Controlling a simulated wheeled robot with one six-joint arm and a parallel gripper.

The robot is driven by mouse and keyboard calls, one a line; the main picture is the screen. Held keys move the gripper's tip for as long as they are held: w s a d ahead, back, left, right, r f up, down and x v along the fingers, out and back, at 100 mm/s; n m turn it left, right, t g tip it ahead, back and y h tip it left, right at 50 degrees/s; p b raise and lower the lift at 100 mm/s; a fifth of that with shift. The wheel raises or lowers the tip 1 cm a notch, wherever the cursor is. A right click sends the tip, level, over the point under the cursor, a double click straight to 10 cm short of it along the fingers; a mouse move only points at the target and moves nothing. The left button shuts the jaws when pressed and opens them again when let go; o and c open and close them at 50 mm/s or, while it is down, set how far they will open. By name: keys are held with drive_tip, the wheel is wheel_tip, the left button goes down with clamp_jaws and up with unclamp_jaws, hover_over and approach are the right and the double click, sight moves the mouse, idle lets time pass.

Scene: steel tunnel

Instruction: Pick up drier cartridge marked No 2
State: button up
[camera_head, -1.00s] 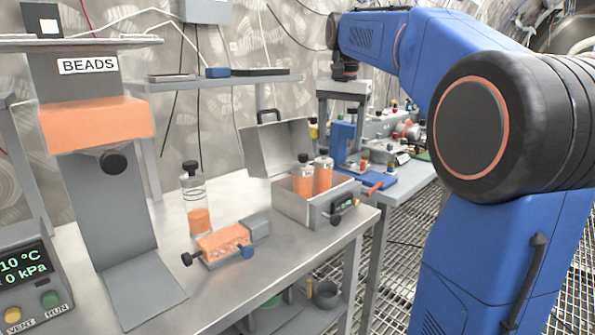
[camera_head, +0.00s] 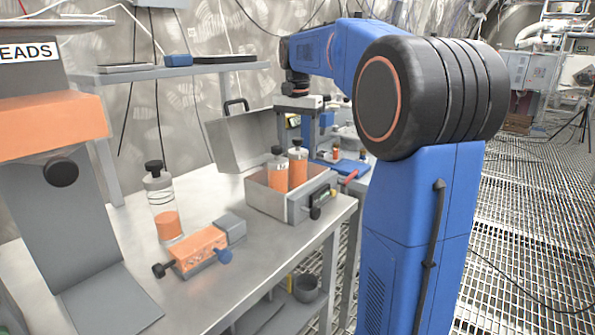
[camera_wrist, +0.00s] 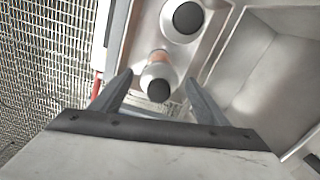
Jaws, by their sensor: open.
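Two orange drier cartridges with dark caps stand upright in an open grey case (camera_head: 262,196). One is at the left (camera_head: 277,170), the other at the right (camera_head: 298,165). I cannot read a number on either. In the wrist view, one dark cap (camera_wrist: 158,90) lies between the fingers and a second cap (camera_wrist: 183,17) lies beyond them. My gripper (camera_wrist: 160,78) is open and points down over the case, its fingers on either side of the nearer cap with gaps.
A clear cylinder partly filled with orange (camera_head: 164,205) stands on the steel bench (camera_head: 120,235), beside an orange clamp fixture (camera_head: 200,247). The BEADS dispenser (camera_head: 55,125) is at left. The case's raised lid (camera_head: 240,138) stands close to my gripper. Open grating floor lies right.

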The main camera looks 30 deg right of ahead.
sight(298, 167)
drive_tip(key=shift+s+f, duration=0.1)
drive_tip(key=shift+f, duration=3.55)
drive_tip(key=shift+c, duration=0.4)
drive_tip(key=c, duration=1.3)
drive_tip(key=shift+r, duration=0.15)
